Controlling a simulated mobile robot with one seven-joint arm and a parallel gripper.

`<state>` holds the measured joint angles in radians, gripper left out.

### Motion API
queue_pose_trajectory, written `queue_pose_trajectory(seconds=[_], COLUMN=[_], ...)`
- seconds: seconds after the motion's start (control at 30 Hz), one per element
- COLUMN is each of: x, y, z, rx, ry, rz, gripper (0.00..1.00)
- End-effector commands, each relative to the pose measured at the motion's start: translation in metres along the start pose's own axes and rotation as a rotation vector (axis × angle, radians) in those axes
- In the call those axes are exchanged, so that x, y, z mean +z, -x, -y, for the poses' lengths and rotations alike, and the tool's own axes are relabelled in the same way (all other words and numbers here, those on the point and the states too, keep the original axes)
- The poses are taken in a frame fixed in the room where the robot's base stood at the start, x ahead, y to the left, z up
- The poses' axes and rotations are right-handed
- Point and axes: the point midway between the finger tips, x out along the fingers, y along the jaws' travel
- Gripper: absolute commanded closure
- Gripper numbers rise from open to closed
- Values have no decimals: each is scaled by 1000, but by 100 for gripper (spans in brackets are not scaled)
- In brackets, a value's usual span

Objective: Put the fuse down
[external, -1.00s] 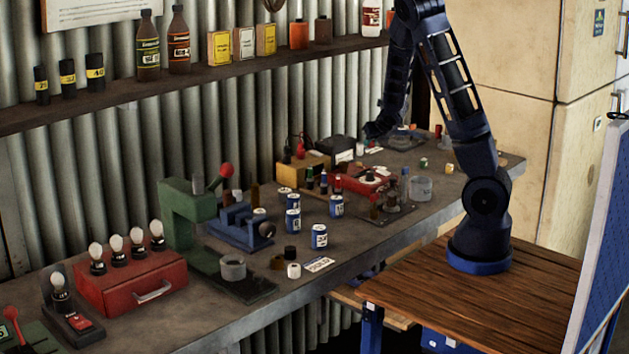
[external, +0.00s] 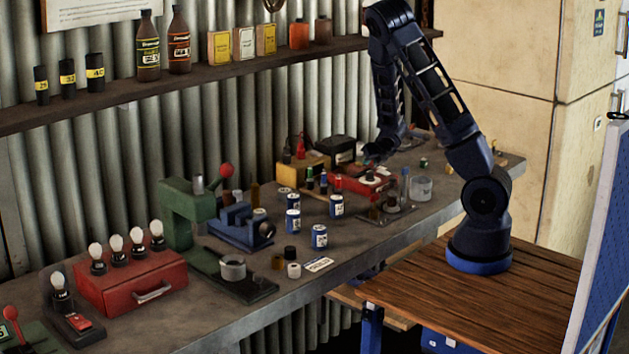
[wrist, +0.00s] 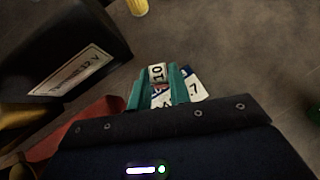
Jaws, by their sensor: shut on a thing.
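In the wrist view my gripper (wrist: 158,88) has teal fingers shut on a small pale fuse (wrist: 157,73) marked 10. The fuse is above or at the bench top; I cannot tell whether it touches. A white printed card (wrist: 194,86) shows partly behind the right finger. In the external view my gripper (external: 374,153) is over the far part of the bench (external: 330,268), near the red box and the black battery. The fuse cannot be made out there.
A black battery (wrist: 60,45) with a white label stands close on the left in the wrist view. A yellow object (wrist: 138,7) lies farther off. Bare bench shows to the right. In the external view a red box (external: 352,190) and several blue-and-white cans (external: 319,237) stand nearer.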

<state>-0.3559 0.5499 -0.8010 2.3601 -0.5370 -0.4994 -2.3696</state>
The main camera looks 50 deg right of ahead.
Motion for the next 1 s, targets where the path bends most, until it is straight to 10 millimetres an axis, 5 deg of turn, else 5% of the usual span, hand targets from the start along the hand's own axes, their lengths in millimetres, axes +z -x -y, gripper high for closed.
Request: queue_pose_trajectory(seconds=[0.27,0.3,0.4,0.77,1.0], x=[-2,-2,-2,0,1], y=[-2,-2,-2,0,24], z=[0,0,0,0,-1], rx=[0,0,0,0,2], ry=[0,0,0,-1,-2], rz=[-1,0,0,0,2], gripper=[100,75,59,59,59])
